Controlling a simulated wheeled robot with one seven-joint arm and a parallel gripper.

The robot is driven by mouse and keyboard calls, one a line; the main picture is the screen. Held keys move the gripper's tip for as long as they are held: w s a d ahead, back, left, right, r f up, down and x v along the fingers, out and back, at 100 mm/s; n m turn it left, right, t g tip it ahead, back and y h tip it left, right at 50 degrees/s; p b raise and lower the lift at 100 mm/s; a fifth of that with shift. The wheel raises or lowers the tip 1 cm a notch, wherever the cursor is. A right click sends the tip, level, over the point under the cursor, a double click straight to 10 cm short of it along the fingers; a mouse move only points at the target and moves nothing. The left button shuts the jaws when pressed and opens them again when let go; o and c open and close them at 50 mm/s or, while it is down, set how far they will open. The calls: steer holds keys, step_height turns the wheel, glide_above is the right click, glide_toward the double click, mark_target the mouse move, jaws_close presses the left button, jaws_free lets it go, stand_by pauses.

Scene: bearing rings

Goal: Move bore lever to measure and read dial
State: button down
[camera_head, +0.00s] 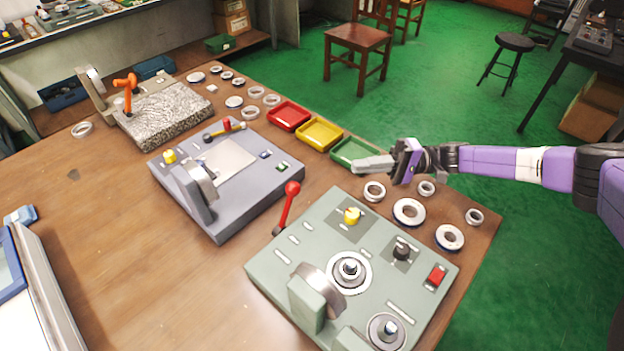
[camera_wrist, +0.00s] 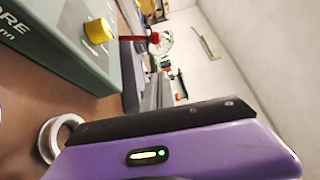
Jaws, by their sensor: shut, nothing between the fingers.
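The grey-green bore gauge (camera_head: 265,268) stands on the front right of the table. Its lever (camera_head: 287,205) has a red knob and rises from the far left corner, tilted slightly. Its round dial (camera_head: 322,285) is seen nearly edge-on, so its reading is hidden. The wrist view shows the gauge side (camera_wrist: 50,45) with the letters "ORE", and a red-knobbed lever (camera_wrist: 152,38). My gripper (camera_head: 357,167) is shut and empty, pointing left beside the green tray, to the right of and beyond the lever, apart from it. The wrist view does not clearly show the fingertips.
Several bearing rings (camera_head: 409,212) lie between my gripper and the table's right edge. Red (camera_head: 273,115), yellow (camera_head: 305,137) and green (camera_head: 336,157) trays line the far edge. A blue-grey gauge (camera_head: 228,210) stands left of the lever, and a granite block (camera_head: 165,128) farther back.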

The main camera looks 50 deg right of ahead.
steer(key=s+a+f+p+x, duration=0.1)
steer(key=p+x, duration=0.4)
steer(key=x, duration=0.7)
steer(key=shift+s+a+r, duration=0.4)
steer(key=shift+a+r, duration=0.1)
steer(key=shift+a, duration=0.2)
steer(key=shift+r, duration=0.1)
